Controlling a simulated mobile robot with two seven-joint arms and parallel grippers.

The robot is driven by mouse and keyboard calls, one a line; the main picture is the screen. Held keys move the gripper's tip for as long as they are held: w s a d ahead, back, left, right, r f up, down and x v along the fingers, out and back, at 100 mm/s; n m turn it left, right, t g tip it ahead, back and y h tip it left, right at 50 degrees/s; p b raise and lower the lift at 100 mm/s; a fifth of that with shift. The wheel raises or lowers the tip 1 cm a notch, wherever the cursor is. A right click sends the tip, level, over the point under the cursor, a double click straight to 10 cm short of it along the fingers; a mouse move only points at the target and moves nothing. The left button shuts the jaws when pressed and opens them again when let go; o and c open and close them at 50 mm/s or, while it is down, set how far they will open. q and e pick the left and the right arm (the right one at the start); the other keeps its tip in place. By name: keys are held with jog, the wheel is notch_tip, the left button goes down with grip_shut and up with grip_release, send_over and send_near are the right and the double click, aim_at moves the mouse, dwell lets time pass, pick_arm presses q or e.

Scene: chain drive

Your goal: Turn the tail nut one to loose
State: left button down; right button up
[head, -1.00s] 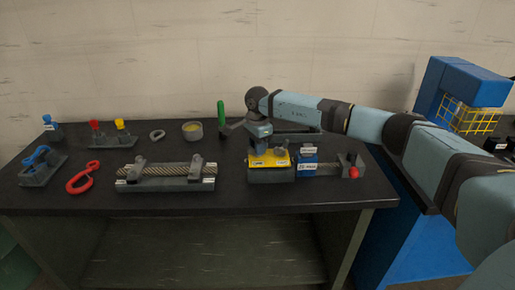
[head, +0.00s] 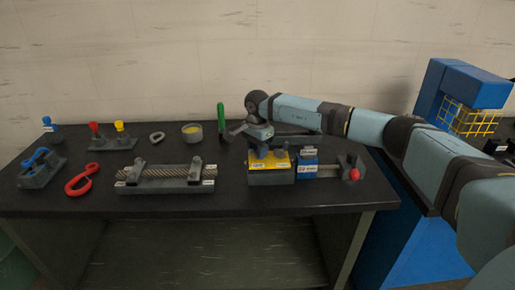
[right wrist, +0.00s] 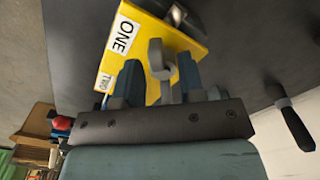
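A yellow-topped block (head: 257,165) stands on the bench right of centre. In the right wrist view its yellow plate (right wrist: 190,45) carries a label ONE (right wrist: 122,36) and a smaller label TWO (right wrist: 105,82). My right gripper (head: 266,152) is low over this block in the head view. In the right wrist view my right gripper (right wrist: 159,80) has its fingers apart, one on each side of a grey looped part (right wrist: 157,62), with yellow showing in the gap. I cannot tell whether this part is tail nut one. My left gripper is not in view.
A blue block (head: 307,160) and a slide with a red knob (head: 354,174) adjoin on the right. A green handle (head: 221,118) stands behind. The front bench edge is clear.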

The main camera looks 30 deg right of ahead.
jog(key=shift+w+r, duration=0.1)
jog(key=shift+r, duration=0.25)
notch_tip(320, 180, up, 13)
dwell(0.3)
dwell(0.4)
